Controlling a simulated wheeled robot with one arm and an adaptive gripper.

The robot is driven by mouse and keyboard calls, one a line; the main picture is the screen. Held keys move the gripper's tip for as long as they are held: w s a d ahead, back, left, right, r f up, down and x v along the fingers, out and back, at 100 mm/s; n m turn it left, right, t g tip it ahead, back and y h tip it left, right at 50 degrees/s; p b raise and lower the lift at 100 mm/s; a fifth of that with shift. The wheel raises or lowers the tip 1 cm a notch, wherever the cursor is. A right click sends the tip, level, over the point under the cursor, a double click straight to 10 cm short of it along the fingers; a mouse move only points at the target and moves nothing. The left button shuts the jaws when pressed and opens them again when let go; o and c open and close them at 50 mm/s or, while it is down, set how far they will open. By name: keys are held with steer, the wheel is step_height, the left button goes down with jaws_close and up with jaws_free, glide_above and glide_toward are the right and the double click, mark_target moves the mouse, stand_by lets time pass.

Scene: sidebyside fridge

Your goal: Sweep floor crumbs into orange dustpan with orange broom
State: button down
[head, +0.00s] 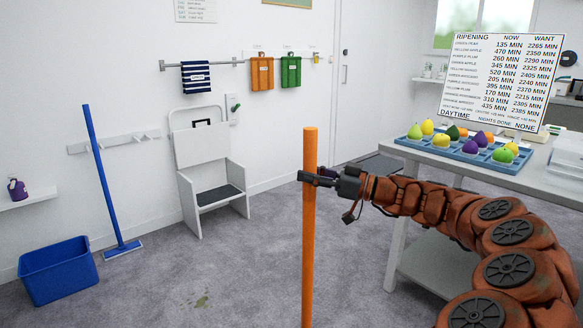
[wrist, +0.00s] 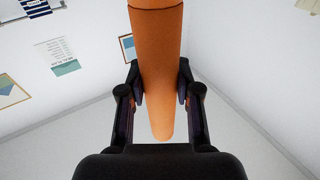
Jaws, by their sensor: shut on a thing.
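My gripper (head: 316,177) is shut on the orange broom (head: 309,240) by its upper handle. The handle stands upright in front of me; its lower end and head are below the head view. In the wrist view the gripper fingers (wrist: 161,88) lie on both sides of the handle (wrist: 158,50). Greenish-brown crumbs (head: 196,301) lie on the grey floor, left of the handle. A flat orange thing (head: 262,73) hangs on the wall rail; it may be the orange dustpan, but I cannot tell for sure.
A blue bin (head: 58,271) and a blue broom (head: 104,180) stand at the left. A white folding seat (head: 211,165) is against the wall. A green thing (head: 291,72) hangs on the rail. A fruit table (head: 548,178) stands right. The middle floor is clear.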

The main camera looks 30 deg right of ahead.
mark_target(312, 202)
steer(key=shift+s+d+p, duration=0.15)
steer(key=shift+d+p, duration=0.25)
steer(key=shift+d, duration=0.75)
steer(key=shift+s+d+p, duration=0.1)
steer(key=shift+d+p, duration=0.3)
steer(key=shift+d, duration=0.7)
steer(key=shift+f+b, duration=0.25)
steer(key=shift+b, duration=0.7)
step_height(312, 202, down, 4)
steer(key=b, duration=0.5)
steer(key=shift+f, duration=0.25)
steer(key=shift+f+b, duration=1.05)
steer(key=shift+s+a, duration=0.1)
steer(key=shift+a, duration=0.05)
steer(key=shift+s+a+f, duration=0.1)
steer(key=shift+s+a, duration=0.1)
steer(key=shift+a, duration=0.7)
steer(key=shift+s+a, duration=0.2)
steer(key=shift+a, duration=0.65)
steer(key=shift+a, duration=0.1)
